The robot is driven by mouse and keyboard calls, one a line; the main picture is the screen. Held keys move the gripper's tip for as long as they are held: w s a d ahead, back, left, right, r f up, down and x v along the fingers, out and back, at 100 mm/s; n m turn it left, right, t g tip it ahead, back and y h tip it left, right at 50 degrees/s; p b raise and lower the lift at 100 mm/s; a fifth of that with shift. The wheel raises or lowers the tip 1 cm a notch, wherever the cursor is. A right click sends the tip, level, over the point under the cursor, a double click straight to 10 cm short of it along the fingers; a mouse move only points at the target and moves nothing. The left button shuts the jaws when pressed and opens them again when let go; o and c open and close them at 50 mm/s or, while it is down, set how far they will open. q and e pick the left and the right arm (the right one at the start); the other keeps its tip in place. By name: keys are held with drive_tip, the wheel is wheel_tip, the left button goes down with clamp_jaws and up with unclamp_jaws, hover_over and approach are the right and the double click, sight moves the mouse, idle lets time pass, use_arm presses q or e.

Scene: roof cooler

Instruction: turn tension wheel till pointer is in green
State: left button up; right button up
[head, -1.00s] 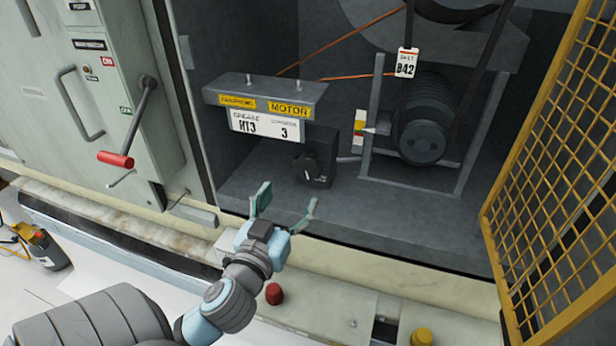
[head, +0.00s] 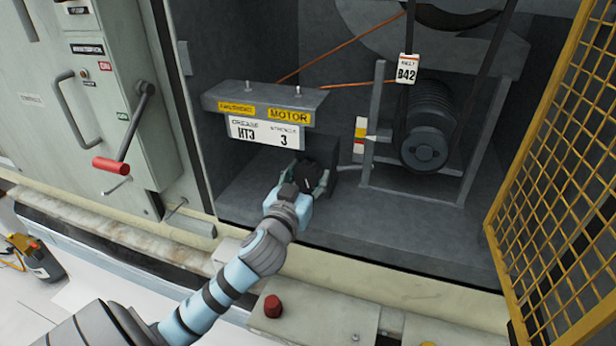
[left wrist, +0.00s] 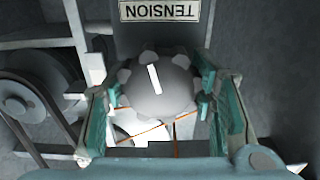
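The tension wheel (head: 306,176) is a dark lobed knob on a dark box under the motor sign, partly hidden by my left gripper (head: 303,184). In the left wrist view the wheel (left wrist: 160,92) is grey with a white line, slightly tilted from upright. My left gripper (left wrist: 160,110) has its teal fingers on either side of the wheel, open around it; the right finger looks very close to a lobe, but I cannot tell if it touches. The gauge strip (head: 359,138) shows yellow, white and red; its pointer (head: 376,134) is too small to read against it. My right gripper is out of view.
A TENSION label (left wrist: 160,10) sits beside the wheel. The motor sign bracket (head: 265,103) overhangs it. A belt and motor (head: 428,128) stand to the right, with a yellow mesh door (head: 555,170) beyond. A red-handled crank (head: 112,166) is at left.

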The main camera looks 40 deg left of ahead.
use_arm(q)
drive_tip(key=c, duration=0.3)
drive_tip(key=shift+c, duration=0.3)
drive_tip(key=m+p, duration=0.3)
drive_tip(key=shift+r, duration=0.1)
drive_tip(key=shift+o, duration=0.2)
drive_tip(key=m+p, duration=0.2)
drive_tip(key=m, duration=0.2)
drive_tip(key=shift+a+p, duration=0.1)
drive_tip(key=shift+p, duration=0.2)
drive_tip(key=m+p, duration=0.2)
drive_tip(key=m, duration=0.2)
drive_tip(key=shift+m+p, duration=0.3)
drive_tip(key=shift+c, duration=0.2)
drive_tip(key=shift+m+p, duration=0.85)
drive_tip(key=shift+m, duration=0.95)
drive_tip(key=shift+s, duration=0.1)
